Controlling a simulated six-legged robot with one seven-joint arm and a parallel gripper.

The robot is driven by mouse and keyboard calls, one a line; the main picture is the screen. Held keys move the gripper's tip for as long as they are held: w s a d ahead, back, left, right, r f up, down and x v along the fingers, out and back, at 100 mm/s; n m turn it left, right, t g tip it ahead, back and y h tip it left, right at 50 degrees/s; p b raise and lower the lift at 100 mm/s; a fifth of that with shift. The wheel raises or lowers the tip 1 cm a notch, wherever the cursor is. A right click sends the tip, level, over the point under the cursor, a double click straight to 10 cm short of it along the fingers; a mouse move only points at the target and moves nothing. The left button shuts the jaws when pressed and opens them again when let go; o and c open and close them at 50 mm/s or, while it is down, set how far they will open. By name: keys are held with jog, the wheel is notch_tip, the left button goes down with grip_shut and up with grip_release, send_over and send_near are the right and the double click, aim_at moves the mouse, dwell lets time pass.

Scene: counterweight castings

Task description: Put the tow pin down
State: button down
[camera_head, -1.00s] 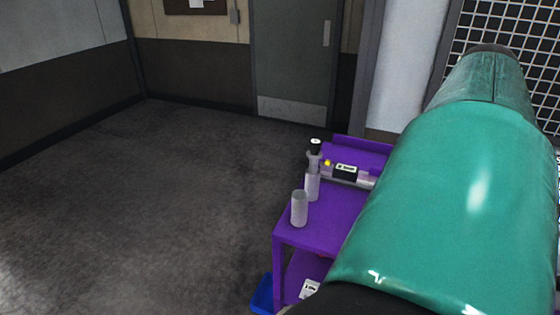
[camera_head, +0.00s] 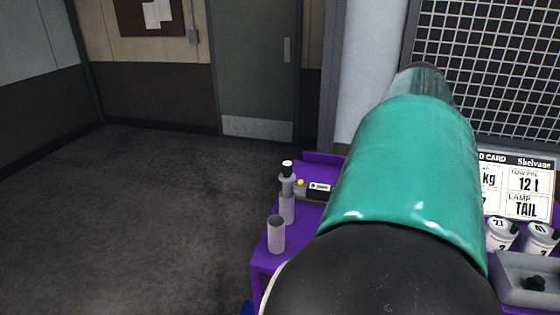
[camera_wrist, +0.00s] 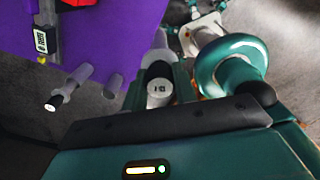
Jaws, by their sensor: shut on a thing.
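My gripper (camera_wrist: 159,72) shows in the wrist view and is shut on a pale pin, the tow pin (camera_wrist: 158,92), with a dark collar and a white, marked end facing the camera. The mark is too small to read surely. The pin's far end is partly hidden. It is held apart from the purple cart (camera_wrist: 110,25), whose surface lies at the upper left there. In the head view my teal arm hides the gripper and the pin; the purple cart also shows there (camera_head: 262,262).
A short grey cylinder (camera_head: 276,236), a taller black-capped cylinder (camera_head: 287,207) and a black labelled device (camera_head: 319,190) are on the cart. At right are a data card (camera_head: 516,190), numbered canisters (camera_head: 499,234) and a grey tray (camera_head: 535,296). Open floor (camera_head: 130,220) lies left.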

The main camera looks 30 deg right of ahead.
jog(key=w+d+f, duration=0.5)
jog(key=w+f, duration=0.2)
jog(key=f, duration=0.3)
jog(key=shift+f, duration=0.45)
jog(key=c, duration=1.1)
grip_release()
notch_tip(320, 180, up, 12)
jog(key=shift+r, duration=0.15)
